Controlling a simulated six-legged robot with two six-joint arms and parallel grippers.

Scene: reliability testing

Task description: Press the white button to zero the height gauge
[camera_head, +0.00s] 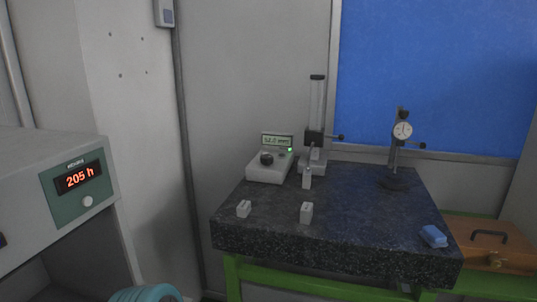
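The height gauge stands at the back of the dark granite table (360,215), with an upright column (317,105) on a pale base. Beside it on the left is a pale grey readout box (268,168) with a small lit display (277,140), a black knob (266,158) and a green light (290,150). The display's digits are too small to read surely. I cannot make out a white button on this box. A round whitish knob or button (87,201) sits on the left cabinet's green panel, under a red "205 h" display (77,177). Neither gripper is in view.
Several small grey blocks, one (306,213) near the front edge, lie on the table. A dial indicator stand (402,130) is at back right, a blue block (433,236) at front right. A wooden case (490,245) is right of the table. The table's centre right is clear.

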